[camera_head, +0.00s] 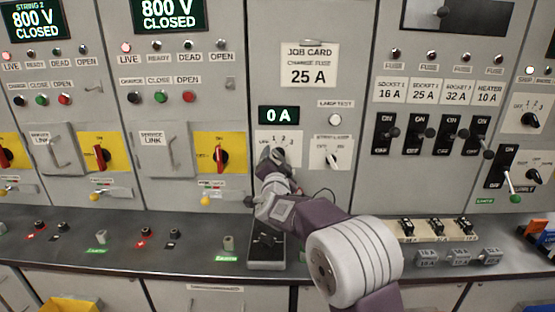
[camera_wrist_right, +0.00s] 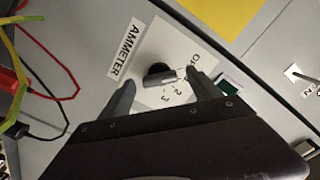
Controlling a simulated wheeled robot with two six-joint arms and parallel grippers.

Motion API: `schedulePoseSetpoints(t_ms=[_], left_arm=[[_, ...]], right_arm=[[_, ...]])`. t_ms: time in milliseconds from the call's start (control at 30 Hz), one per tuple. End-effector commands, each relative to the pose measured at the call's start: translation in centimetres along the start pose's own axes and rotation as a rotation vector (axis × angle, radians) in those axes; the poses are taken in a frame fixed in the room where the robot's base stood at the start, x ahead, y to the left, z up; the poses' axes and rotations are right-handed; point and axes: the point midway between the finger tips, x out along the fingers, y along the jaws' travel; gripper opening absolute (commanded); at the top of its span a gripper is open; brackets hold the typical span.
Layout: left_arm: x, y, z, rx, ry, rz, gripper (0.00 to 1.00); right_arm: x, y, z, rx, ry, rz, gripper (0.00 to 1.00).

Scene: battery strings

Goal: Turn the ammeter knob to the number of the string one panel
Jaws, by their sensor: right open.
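The ammeter knob (camera_wrist_right: 158,74) is black with a grey grip, on a white plate (camera_wrist_right: 143,58) marked AMMETER and numbered, in the right wrist view. Its grip points toward the numbered side; I cannot tell the exact mark. My right gripper (camera_wrist_right: 164,82) is open, with one finger on each side of the knob; contact is unclear. In the head view my right gripper (camera_head: 272,156) covers the knob below the numbers. The ammeter display (camera_head: 279,114) reads 0 A. Two panel screens, one headed STRING 2 (camera_head: 36,18) and one with its heading cut off (camera_head: 170,14), read 800 V CLOSED.
A second selector knob (camera_head: 331,160) sits right of the ammeter plate. Yellow plates with red handles (camera_head: 221,156) are on the left panels. Black breaker switches (camera_head: 417,134) are on the right. A shelf (camera_head: 180,262) with small connectors runs below. Cables hang at the left in the wrist view.

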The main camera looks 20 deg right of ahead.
Motion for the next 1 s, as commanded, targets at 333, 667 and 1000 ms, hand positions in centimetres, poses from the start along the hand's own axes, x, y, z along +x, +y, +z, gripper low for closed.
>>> schedulePoseSetpoints(t_ms=[333,667,1000], left_arm=[[-0.2,0.0,0.0,0.0,0.0,0.0,0.36],[-0.2,0.0,0.0,0.0,0.0,0.0,0.36],[1.0,0.0,0.1,0.0,0.0,0.0,0.36]], right_arm=[[1.2,0.1,0.0,-0.001,-0.001,0.0,0.73],[1.1,0.0,0.0,0.0,0.0,0.0,0.1],[1.1,0.1,0.1,0.114,0.002,-0.001,0.1]])
